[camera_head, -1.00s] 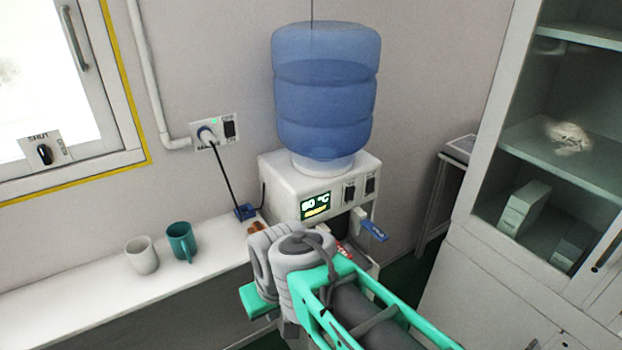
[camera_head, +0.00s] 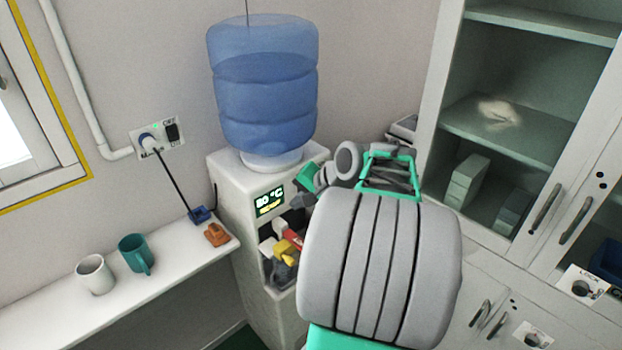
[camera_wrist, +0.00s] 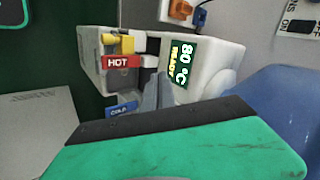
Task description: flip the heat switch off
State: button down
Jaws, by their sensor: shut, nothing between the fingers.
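The water dispenser (camera_head: 228,190) stands by the wall with a blue bottle (camera_head: 265,90) on top. Its display (camera_head: 270,202) reads 80 °C; in the wrist view the display (camera_wrist: 180,66) also shows READY. The front switches to the right of the display are hidden behind my gripper and arm, so I cannot tell the heat switch's position. My gripper (camera_head: 301,196) is shut and empty, close to the dispenser front beside the display. In the wrist view its fingers (camera_wrist: 156,92) point at the dispenser front; contact cannot be told. The red HOT label (camera_wrist: 118,62) and blue COLD label (camera_wrist: 122,109) show there.
A white mug (camera_head: 95,275), a teal mug (camera_head: 135,253) and an orange object (camera_head: 216,235) sit on the shelf (camera_head: 185,262) at left. A plugged wall socket (camera_head: 157,139) is above. A glass-fronted cabinet (camera_head: 440,130) stands close on the right.

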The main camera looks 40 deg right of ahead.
jog(key=s+d+r+m+t, duration=0.2)
jog(key=s+d+m, duration=0.2)
jog(key=d, duration=0.6)
jog(key=shift+s+d+r+m+h, duration=0.2)
jog(key=shift+s+d+m+h, duration=0.1)
jog(key=shift+h, duration=0.1)
jog(key=w+r+p+x, duration=0.2)
jog(key=x, duration=1)
jog(key=shift+w, duration=0.3)
